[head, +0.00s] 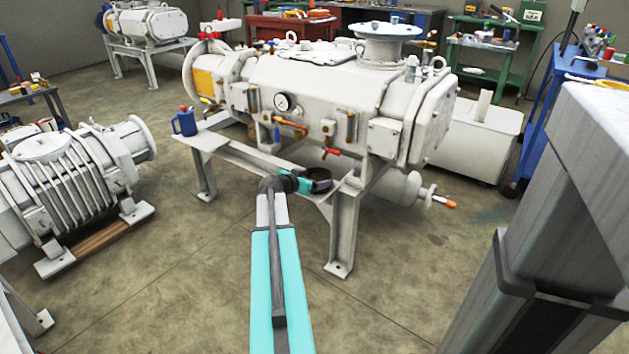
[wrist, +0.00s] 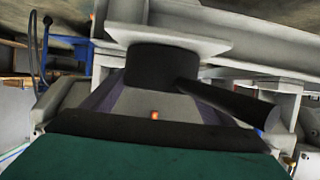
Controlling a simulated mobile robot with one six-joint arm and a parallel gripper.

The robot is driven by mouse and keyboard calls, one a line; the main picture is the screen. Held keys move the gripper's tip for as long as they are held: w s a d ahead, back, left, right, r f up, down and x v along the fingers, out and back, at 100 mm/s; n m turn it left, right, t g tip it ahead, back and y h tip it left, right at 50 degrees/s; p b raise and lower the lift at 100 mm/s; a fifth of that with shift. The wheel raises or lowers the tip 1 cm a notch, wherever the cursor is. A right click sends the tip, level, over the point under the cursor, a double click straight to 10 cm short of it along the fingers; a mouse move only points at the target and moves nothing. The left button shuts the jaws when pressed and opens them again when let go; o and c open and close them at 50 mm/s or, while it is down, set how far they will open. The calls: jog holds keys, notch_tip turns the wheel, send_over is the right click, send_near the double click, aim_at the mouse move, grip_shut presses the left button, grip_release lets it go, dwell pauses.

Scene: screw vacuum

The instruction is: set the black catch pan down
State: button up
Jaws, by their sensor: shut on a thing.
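The black catch pan (head: 322,186) is a small dark round vessel, low in front of the white vacuum pump (head: 310,95), by the front beam of its stand. In the wrist view the pan (wrist: 160,65) is close up, with a thick black handle (wrist: 230,103) to the right. My gripper (head: 303,184) is at the pan in the head view, partly hidden by my arm. In the wrist view its two dark fingers reach to the pan, and it is shut on it. A pale plate lies against the pan there; I cannot tell whether they touch.
The white stand (head: 235,152) has a front beam and legs close to my gripper. A blue jug (head: 186,122) stands on its left end. A red-handled valve (head: 331,152) hangs above the pan. Open floor (head: 220,270) lies in front.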

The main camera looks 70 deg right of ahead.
jog(key=shift+f, duration=0.1)
dwell(0.3)
jog(key=o, duration=1.3)
jog(key=shift+a+r, duration=0.15)
jog(key=shift+r, duration=0.05)
jog(key=p+v, duration=0.1)
jog(key=v, duration=1)
jog(key=shift+w+a+r+p, duration=0.1)
jog(key=shift+w+a+p, duration=0.05)
jog(key=shift+a+p, duration=0.25)
